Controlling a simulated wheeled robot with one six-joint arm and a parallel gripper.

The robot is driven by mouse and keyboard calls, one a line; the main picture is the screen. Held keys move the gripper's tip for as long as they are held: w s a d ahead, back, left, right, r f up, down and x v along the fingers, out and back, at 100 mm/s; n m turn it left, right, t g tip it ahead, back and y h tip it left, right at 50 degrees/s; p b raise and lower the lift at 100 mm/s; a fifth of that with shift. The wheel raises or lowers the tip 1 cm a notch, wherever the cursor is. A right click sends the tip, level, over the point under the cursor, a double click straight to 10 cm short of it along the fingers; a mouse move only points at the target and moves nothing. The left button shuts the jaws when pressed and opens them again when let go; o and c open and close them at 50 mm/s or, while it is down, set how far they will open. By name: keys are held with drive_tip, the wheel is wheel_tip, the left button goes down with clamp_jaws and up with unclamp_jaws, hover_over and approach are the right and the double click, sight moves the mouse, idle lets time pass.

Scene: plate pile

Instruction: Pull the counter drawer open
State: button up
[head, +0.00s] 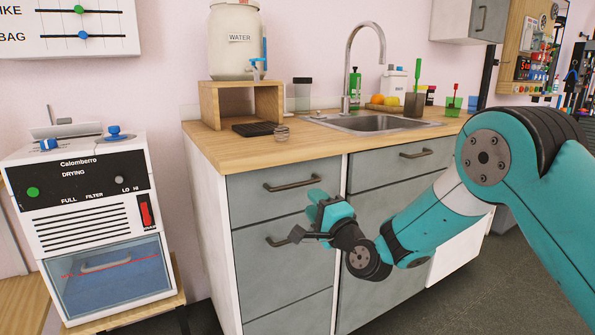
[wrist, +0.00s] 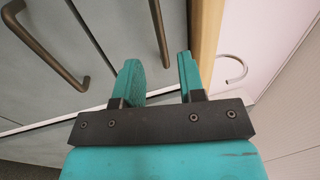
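The counter has grey drawer fronts, all flush with the cabinet. The top left drawer (head: 262,207) has a dark bar handle (head: 291,185). A second drawer with its own handle (head: 278,241) sits below it. My gripper (head: 308,216) is in front of this left column, near the seam between these two drawers. In the wrist view my gripper (wrist: 159,72) is open and empty. The top drawer's handle (wrist: 161,36) lies ahead, roughly in line with the gap and apart from the fingers. The second drawer's handle (wrist: 45,45) is left of the fingers.
The wooden countertop (head: 222,151) overhangs above the drawers and runs just right of the fingers in the wrist view (wrist: 206,35). A drawer with a handle (head: 416,154) is to the right. A drying machine (head: 85,220) stands left of the counter.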

sight(298, 186)
drive_tip(key=x, duration=0.8)
drive_tip(key=shift+w+a+p, duration=0.15)
drive_tip(key=shift+w+p, duration=0.05)
drive_tip(key=shift+p, duration=0.2)
drive_tip(key=shift+c, duration=0.5)
clamp_jaws()
